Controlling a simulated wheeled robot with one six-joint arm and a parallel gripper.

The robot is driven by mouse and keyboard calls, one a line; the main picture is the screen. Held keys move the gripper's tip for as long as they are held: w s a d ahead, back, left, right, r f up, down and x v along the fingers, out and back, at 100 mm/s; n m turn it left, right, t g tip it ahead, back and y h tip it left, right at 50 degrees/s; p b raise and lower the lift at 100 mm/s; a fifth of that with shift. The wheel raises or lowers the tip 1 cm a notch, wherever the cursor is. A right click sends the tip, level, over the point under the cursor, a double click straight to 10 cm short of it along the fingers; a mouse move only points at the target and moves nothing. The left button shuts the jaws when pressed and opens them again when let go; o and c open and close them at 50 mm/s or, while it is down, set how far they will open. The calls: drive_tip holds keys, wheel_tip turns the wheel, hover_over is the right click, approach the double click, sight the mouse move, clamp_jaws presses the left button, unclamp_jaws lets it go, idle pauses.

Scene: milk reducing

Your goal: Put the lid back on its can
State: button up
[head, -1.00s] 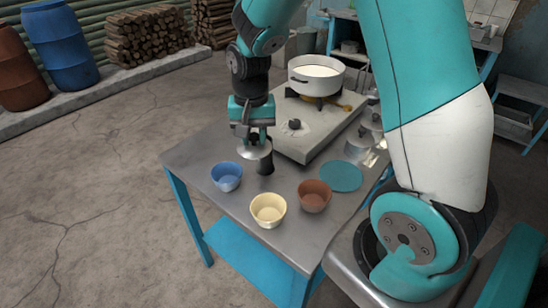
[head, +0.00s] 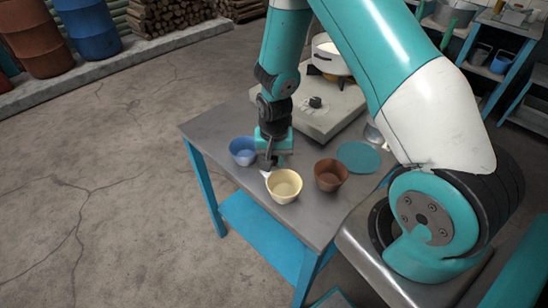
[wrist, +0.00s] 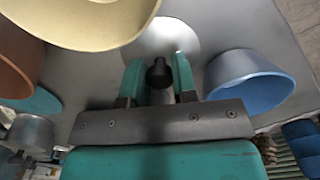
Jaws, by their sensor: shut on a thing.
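My gripper (head: 270,165) points down over the table between the blue bowl and the cream bowl. In the wrist view its two teal fingers (wrist: 160,75) are shut on the dark knob (wrist: 159,72) of a pale round metal lid (wrist: 165,38). In the head view only a small white edge of the lid (head: 266,174) shows, beside the cream bowl. A grey metal can (head: 372,133) stands beyond the teal mat, partly hidden by my arm. A can also shows at the lower left of the wrist view (wrist: 37,132).
A blue bowl (head: 243,150), a cream bowl (head: 284,186) and a brown bowl (head: 330,174) stand close around my gripper. A round teal mat (head: 358,156) lies to the right. A stove (head: 318,110) with a white pot (head: 328,58) is behind.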

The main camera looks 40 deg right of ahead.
drive_tip(key=o, duration=0.5)
drive_tip(key=shift+f, duration=0.2)
drive_tip(key=shift+c, duration=0.2)
drive_tip(key=o, duration=0.5)
drive_tip(key=shift+r, duration=0.1)
drive_tip(key=shift+c, duration=0.2)
